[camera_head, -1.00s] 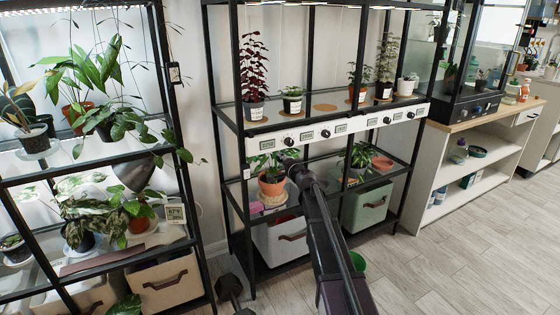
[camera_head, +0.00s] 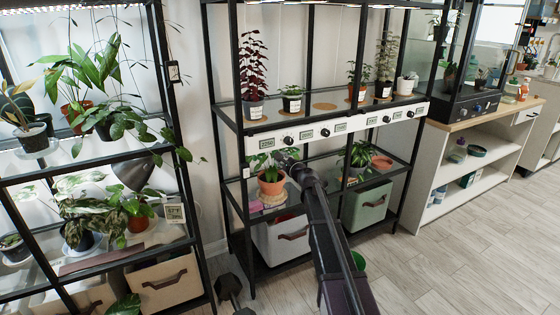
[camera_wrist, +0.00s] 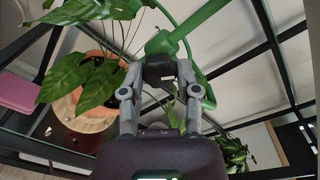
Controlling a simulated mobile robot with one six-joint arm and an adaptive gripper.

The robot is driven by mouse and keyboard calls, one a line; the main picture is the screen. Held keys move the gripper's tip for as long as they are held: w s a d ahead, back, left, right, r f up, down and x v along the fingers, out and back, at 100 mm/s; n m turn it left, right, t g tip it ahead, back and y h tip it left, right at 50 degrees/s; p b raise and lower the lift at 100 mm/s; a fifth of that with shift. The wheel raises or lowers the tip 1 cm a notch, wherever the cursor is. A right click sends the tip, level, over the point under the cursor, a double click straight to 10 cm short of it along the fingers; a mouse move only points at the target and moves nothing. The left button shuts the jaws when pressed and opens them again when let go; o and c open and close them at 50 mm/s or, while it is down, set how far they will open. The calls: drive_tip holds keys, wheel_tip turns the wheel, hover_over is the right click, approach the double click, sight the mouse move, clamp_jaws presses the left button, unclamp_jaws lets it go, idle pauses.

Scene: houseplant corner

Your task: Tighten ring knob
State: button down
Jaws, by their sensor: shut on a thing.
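In the wrist view my gripper (camera_wrist: 158,90) has its two grey fingers closed on a dark knob (camera_wrist: 157,70). The knob sits just below a green clamp-like hub (camera_wrist: 163,42). A green ring (camera_wrist: 203,88) curves down to the right of it, and a green rod runs up from the hub. A leafy plant in a terracotta pot (camera_wrist: 92,112) is to the left. In the head view my gripper (camera_head: 288,157) is small beside that potted plant (camera_head: 271,182) on the lower shelf of the middle rack. The knob cannot be made out there.
Black rack posts and shelf edges surround my arm. A white control strip (camera_head: 340,126) with dials is above. Bins (camera_head: 282,240) are below. The floor at right is clear.

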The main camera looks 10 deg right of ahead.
drive_tip(key=shift+m, duration=1.9)
drive_tip(key=shift+a, duration=0.1)
drive_tip(key=shift+c, duration=1.7)
unclamp_jaws()
